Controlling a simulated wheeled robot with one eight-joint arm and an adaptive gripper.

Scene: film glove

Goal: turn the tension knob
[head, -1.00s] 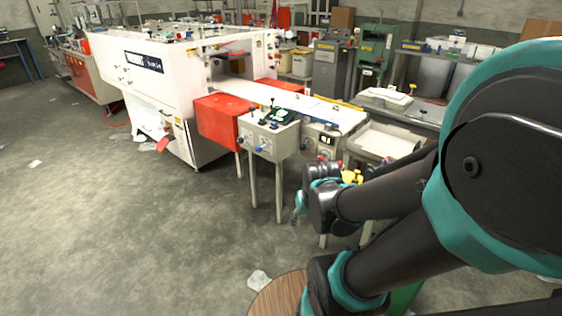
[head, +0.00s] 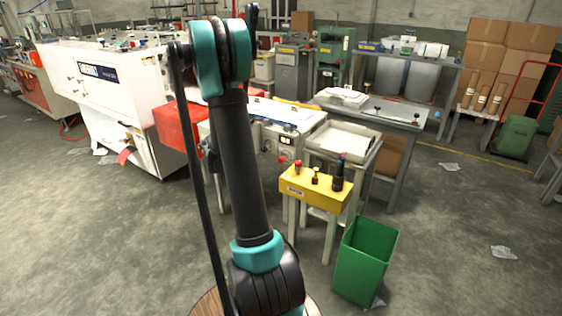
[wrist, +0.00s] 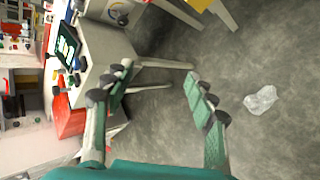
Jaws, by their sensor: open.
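The tension knob cannot be told apart by label. Another machine face at the top has a round black knob (wrist: 118,17). My gripper (wrist: 158,84) is open and empty, its two green fingers apart over the floor, to the right of the control box in the picture. In the head view my arm covers much of the control box, and I cannot make out my gripper there.
A red box (head: 180,126) and the white machine (head: 100,75) are at left. Crumpled paper (wrist: 262,100) lies on open floor.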

